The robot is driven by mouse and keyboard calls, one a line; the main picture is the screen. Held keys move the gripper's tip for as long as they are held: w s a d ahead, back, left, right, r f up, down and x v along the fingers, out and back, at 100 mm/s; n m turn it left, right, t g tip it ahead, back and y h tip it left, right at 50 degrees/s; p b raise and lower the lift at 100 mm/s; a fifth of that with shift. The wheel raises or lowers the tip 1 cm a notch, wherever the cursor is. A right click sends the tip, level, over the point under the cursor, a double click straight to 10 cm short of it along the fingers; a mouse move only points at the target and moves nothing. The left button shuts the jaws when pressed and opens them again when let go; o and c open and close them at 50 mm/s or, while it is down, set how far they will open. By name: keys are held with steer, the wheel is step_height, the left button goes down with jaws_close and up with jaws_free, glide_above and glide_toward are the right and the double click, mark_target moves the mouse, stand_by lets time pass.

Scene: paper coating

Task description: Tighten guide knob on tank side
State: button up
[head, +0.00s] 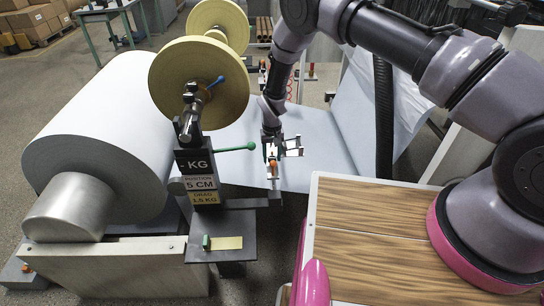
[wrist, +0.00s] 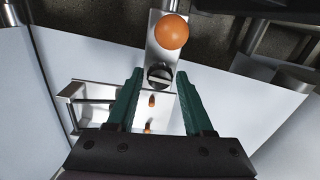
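My gripper (wrist: 159,80) has two dark green fingers spread apart, with nothing clearly held. A small round dark knob with a pale slot or bar (wrist: 160,77) sits on a metal bracket, in line with the gap between the fingertips. I cannot tell whether the fingertips touch it. An orange ball (wrist: 172,31) is on the same bracket, just beyond the fingertips. In the head view my gripper (head: 271,142) is low at the end of the arm, beside the paper web. A small orange part (head: 273,168) shows just below it; the dark knob is not distinguishable there.
A large white paper roll (head: 100,130) stands at left, with yellow tape rolls (head: 200,83) on a post. A green-tipped lever (head: 238,149) reaches toward my gripper from the left. The pale paper web (head: 325,135) runs behind. A metal tray-like part (wrist: 95,95) lies left of the fingers.

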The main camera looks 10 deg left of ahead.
step_height(320, 180, up, 11)
stand_by(0.6)
step_height(320, 180, up, 8)
steer(key=m, duration=0.1)
glide_above(272, 158)
steer(key=w+d, duration=0.2)
steer(key=w, duration=0.1)
steer(key=d+r+m+t+y, duration=0.1)
steer(key=d+r, duration=0.4)
steer(key=r, duration=0.4)
steer(key=w+d+r+m+t+y, duration=0.1)
steer(key=d+r, duration=0.5)
steer(key=r, duration=0.3)
steer(key=d+r+m, duration=0.1)
steer(key=d+r, duration=0.4)
steer(key=r, duration=0.5)
steer(key=s+d+r+m+t, duration=0.1)
steer(key=s+d+r+t, duration=0.1)
steer(key=s+d+r, duration=0.5)
steer(key=s+d+r+m+t, duration=0.1)
steer(key=s+d+r, duration=0.3)
steer(key=s+d, duration=0.3)
steer(key=s+d+r+m+t, duration=0.2)
steer(key=s+d+r, duration=0.2)
steer(key=s+d, duration=0.3)
steer(key=s, duration=0.2)
steer(key=shift+s+r, duration=0.35)
steer(key=shift+s, duration=0.05)
